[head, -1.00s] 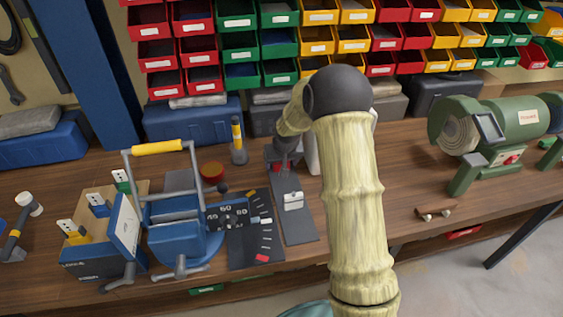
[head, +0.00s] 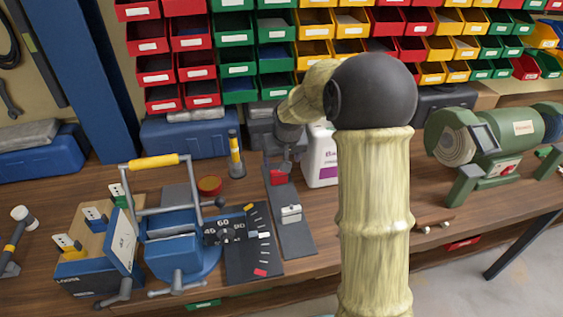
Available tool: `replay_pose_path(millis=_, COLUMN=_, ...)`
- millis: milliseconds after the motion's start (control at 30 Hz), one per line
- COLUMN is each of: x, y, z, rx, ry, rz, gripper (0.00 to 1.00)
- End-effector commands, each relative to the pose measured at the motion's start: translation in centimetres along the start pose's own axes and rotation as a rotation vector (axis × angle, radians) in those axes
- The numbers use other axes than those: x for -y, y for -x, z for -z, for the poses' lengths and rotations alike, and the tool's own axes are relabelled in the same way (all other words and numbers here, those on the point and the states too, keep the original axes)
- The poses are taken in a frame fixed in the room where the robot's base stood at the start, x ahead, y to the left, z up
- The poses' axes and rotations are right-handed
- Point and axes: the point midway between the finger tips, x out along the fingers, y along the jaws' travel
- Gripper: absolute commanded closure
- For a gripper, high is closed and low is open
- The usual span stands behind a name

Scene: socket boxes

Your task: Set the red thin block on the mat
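A small red block (head: 278,178) shows at the back end of a narrow dark grey strip (head: 298,240) on the bench. The strip is the likeliest mat, but I cannot be sure. A silver-white fitting sits near the strip's middle. My gripper (head: 287,166) points down just above and behind the red block, at the end of my pale, ribbed arm. Its fingers are small, dark and partly merged with the background. I cannot see whether they are open or touch the block.
A blue device with a yellow handle (head: 154,161) and a dial plate (head: 245,250) stand left of the strip. A red-topped disc (head: 209,184) and a yellow-black tool (head: 236,155) are behind. A white canister (head: 321,160) stands close right; a green grinder (head: 490,140) is farther right.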

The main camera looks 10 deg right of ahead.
Motion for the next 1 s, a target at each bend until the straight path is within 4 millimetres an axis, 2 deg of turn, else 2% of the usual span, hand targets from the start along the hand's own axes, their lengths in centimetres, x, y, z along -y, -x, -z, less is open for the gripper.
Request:
replay_pose_path(millis=500, x=0.0, y=0.0, z=0.0, rx=0.001, ry=0.000, rz=0.000, gripper=0.28)
replay_pose_path(millis=633, x=0.1, y=0.5, z=-1.1, rx=0.009, ry=0.005, rz=-0.002, gripper=0.28)
replay_pose_path(millis=767, x=0.2, y=2.0, z=-4.5, rx=0.035, ry=0.014, rz=-0.007, gripper=0.28)
replay_pose_path(millis=867, x=0.3, y=3.7, z=-8.7, rx=0.064, ry=0.020, rz=-0.010, gripper=0.28)
replay_pose_path(millis=1000, x=0.1, y=5.9, z=-15.2, rx=0.106, ry=0.017, rz=-0.010, gripper=0.28)
